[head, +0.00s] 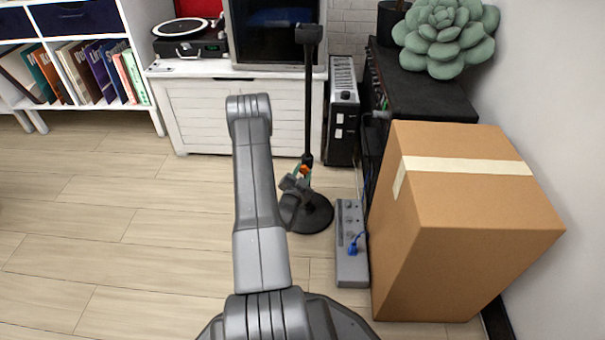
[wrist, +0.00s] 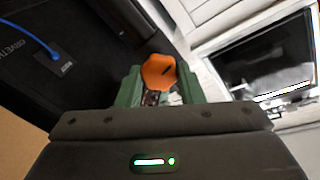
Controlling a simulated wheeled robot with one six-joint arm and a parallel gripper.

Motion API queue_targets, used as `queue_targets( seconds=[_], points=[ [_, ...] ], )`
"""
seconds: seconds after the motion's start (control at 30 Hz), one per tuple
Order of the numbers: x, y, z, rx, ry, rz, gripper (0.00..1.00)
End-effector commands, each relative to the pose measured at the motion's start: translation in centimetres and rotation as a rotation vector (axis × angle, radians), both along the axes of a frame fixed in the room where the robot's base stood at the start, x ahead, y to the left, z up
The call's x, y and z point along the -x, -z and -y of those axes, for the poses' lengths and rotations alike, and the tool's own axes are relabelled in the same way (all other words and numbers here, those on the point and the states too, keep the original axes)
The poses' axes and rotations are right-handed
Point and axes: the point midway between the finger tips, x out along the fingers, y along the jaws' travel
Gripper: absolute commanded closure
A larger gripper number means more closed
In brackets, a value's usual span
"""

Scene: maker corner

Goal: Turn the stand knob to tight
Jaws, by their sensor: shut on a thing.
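The stand (head: 308,100) is a thin black upright pole on a round black base (head: 316,216), standing on the floor in the head view. Its orange knob (head: 304,170) sits low on the pole, and the knob also shows large in the wrist view (wrist: 158,71), with a dark mark on its face. My gripper (head: 298,177) is at the knob, with its green fingers on either side of it. In the wrist view my gripper (wrist: 158,88) is shut on the knob. The lower part of the knob is partly hidden by the gripper body.
A cardboard box (head: 470,220) stands to the right, with a grey power strip (head: 350,245) and blue plug on the floor beside it. A white cabinet (head: 205,115) and a slim heater-like unit (head: 342,110) stand behind. The wooden floor at left is clear.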

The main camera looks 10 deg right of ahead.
Motion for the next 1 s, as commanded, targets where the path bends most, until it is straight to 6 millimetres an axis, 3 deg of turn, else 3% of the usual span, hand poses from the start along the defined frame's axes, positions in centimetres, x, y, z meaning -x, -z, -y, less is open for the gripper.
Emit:
queue_targets(
  seconds=[1.0],
  points=[
    [0.15, 0.29, 0.07, -0.842, 0.002, 0.468, 0.89]
  ],
)
